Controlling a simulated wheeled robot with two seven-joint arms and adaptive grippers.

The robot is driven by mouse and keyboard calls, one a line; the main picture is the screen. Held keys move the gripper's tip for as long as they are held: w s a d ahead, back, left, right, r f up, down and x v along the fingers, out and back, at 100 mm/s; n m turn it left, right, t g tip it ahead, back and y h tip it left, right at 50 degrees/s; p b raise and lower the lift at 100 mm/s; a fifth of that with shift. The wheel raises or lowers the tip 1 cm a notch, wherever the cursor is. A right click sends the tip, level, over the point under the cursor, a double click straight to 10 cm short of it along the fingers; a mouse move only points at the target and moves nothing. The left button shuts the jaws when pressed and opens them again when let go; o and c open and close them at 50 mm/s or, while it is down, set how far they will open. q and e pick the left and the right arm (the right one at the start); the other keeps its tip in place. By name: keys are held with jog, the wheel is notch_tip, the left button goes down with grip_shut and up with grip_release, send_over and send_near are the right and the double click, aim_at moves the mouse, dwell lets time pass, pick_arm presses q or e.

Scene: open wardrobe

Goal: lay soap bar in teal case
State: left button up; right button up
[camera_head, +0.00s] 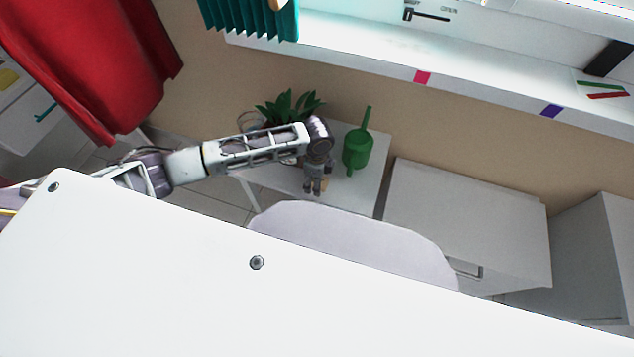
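My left gripper (313,186) points down over the front part of a small white table (371,183). It is too small in the picture to tell whether its fingers are open or shut. A small tan patch (324,184) shows beside its fingers; I cannot tell whether it is the soap bar or whether it is held. I cannot make out a teal case in this view. My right gripper is not in view.
A green watering can (357,150) stands on the table just right of my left gripper. A leafy plant (287,108) is behind my forearm. A white panel (300,300) fills the foreground. A red curtain (90,60) hangs left; white cabinets (465,220) stand right.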

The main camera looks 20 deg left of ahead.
pick_arm(q)
jog(key=shift+f, duration=0.25)
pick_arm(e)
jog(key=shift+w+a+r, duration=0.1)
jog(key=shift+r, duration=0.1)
pick_arm(q)
jog(key=c, duration=1.2)
jog(key=shift+r, duration=0.2)
jog(key=shift+r, duration=0.85)
jog(key=shift+r+p, duration=1.95)
jog(key=shift+r, duration=6.05)
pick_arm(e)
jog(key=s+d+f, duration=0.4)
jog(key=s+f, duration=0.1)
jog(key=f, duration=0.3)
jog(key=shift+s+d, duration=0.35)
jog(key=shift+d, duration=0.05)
